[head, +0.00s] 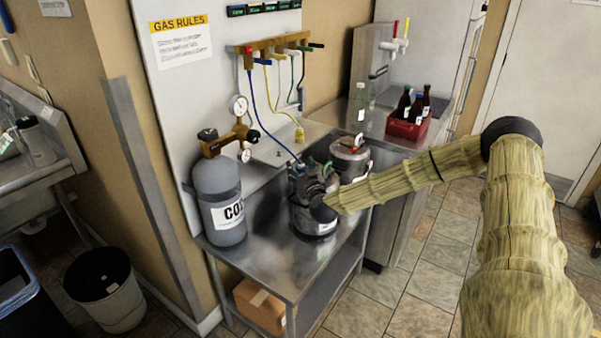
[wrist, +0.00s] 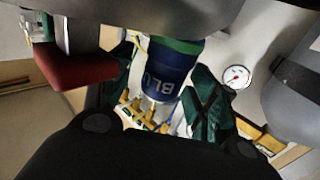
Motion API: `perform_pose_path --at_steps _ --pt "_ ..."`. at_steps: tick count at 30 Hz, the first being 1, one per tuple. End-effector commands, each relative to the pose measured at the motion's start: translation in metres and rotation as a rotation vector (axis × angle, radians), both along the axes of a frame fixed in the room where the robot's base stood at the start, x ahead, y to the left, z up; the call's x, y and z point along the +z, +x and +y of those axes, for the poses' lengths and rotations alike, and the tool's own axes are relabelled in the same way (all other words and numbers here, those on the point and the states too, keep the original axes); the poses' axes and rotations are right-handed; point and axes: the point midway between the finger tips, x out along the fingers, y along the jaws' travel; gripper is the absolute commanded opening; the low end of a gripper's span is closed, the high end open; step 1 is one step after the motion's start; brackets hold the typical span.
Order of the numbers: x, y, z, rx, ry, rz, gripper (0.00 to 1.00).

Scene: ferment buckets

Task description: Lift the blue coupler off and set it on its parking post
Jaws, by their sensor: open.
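The blue coupler (wrist: 172,70), with upside-down "BLU" lettering and a green band, is between my gripper's fingers in the wrist view. In the head view only a small blue part (head: 301,169) shows on top of the front keg (head: 300,216), where the blue hose (head: 254,112) comes down. My gripper (head: 316,180) is over that keg, its open fingers on either side of the coupler (wrist: 163,76). Whether the fingers touch it I cannot tell. I cannot make out the blue parking post.
The CO2 cylinder (head: 220,190) with its gauges stands left of the front keg on the steel table (head: 270,268). A second keg (head: 349,157) is close behind. A yellow coupler (head: 299,134) is beyond. A red bottle crate (head: 408,124) stands at the back right.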

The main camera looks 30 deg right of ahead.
Motion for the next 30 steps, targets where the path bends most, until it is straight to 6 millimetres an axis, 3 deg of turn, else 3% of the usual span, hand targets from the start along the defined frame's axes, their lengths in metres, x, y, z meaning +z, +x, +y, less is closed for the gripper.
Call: perform_pose_path --at_steps 9,18,30 --pt "-0.0001 0.0028 -0.0006 0.0 0.0 0.0 0.58" --pt "-0.0001 0.0028 -0.0005 0.0 0.0 0.0 0.05" --pt "0.0038 0.0028 -0.0007 0.0 0.0 -0.001 0.04"
